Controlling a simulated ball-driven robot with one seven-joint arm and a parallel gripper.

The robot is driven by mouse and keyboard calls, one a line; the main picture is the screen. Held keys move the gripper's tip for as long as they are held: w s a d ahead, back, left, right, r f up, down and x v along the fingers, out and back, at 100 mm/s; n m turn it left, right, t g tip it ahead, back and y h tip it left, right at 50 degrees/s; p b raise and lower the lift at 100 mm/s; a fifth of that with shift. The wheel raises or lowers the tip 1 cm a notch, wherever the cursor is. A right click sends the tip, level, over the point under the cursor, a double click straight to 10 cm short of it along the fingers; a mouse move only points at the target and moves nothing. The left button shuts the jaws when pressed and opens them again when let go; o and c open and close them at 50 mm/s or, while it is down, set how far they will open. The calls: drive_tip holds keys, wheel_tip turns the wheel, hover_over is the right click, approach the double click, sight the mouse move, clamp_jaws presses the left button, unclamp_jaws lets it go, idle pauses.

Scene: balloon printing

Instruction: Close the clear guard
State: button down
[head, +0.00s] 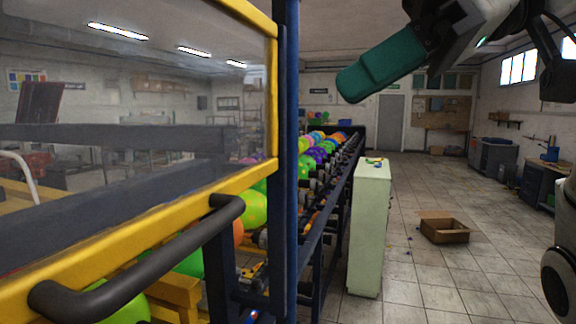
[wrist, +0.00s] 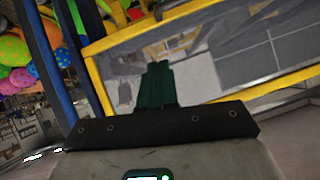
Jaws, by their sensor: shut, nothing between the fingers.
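The clear guard (head: 130,100) fills the left of the head view, a see-through pane in a yellow frame (head: 130,228). A black bar handle (head: 150,262) is fixed along its lower edge. Balloons show below that edge, so the opening there is uncovered. My gripper (head: 352,84) has teal fingers, shut and empty, high up to the right of the guard and apart from the handle. In the wrist view, the fingers (wrist: 158,68) overlap the pane (wrist: 215,65) and yellow frame (wrist: 190,102); contact cannot be told.
A blue post (head: 286,160) stands beside the guard's right edge. Behind it runs a dark rack with several colored balloons (head: 318,150). A pale green cabinet (head: 369,228) stands beside the rack. An open cardboard box (head: 444,231) lies on the tiled floor; floor around it is mostly free.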

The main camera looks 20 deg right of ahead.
drive_tip(key=f+p+x, duration=0.1)
drive_tip(key=x, duration=0.5)
drive_tip(key=s+f+p+x, duration=0.1)
drive_tip(key=p+x, duration=0.1)
drive_tip(key=x, duration=0.4)
drive_tip(key=shift+s+d+f, duration=0.2)
drive_tip(key=shift+f, duration=0.1)
